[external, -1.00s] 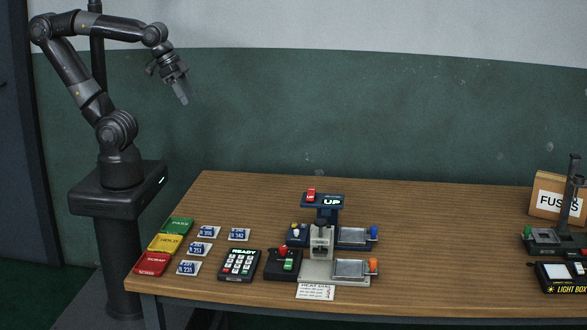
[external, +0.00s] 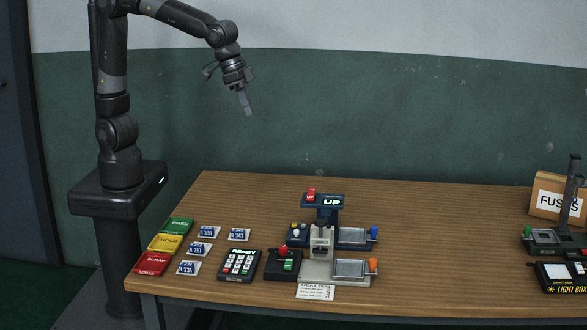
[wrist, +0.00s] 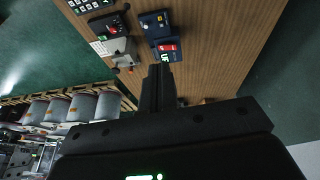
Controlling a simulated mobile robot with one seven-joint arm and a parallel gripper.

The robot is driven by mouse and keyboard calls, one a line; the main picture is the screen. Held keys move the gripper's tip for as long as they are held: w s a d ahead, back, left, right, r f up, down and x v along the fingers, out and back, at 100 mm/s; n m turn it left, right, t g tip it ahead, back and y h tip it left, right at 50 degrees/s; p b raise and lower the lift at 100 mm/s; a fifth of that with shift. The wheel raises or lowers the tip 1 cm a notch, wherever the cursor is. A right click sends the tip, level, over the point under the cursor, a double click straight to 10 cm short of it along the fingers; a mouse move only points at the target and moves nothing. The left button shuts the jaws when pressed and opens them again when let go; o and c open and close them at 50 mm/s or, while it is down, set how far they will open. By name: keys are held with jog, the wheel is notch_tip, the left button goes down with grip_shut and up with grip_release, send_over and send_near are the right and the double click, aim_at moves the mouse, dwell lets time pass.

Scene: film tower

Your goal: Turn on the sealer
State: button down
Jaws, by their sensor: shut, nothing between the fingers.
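I cannot tell which control powers the sealer. My gripper (external: 246,105) is shut and empty, pointing down, well above the table and left of the station. Its fingers also show in the wrist view (wrist: 158,88).
On the wooden table (external: 440,220), a black keypad (external: 239,264) reads "READY". Green, yellow and red trays (external: 165,244) and several numbered cards (external: 239,234) lie at the left. A light box (external: 565,277) and a fuses box (external: 556,196) stand at the right.

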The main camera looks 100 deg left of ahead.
jog(key=w+d+f, duration=0.7)
jog(key=w+d, duration=0.1)
jog(key=d, duration=0.5)
jog(key=y, duration=0.1)
send_over(290, 260)
jog(key=s+d, duration=0.1)
jog(key=s, duration=0.3)
notch_tip(290, 260, down, 9)
jog(key=shift+g, duration=0.3)
jog(key=shift+w+d, duration=0.1)
jog(key=x, duration=1.2)
jog(key=shift+s+a+f, duration=0.25)
jog(key=shift+s, duration=0.1)
jog(key=shift+a+f, duration=0.1)
jog(key=shift+f, duration=0.6)
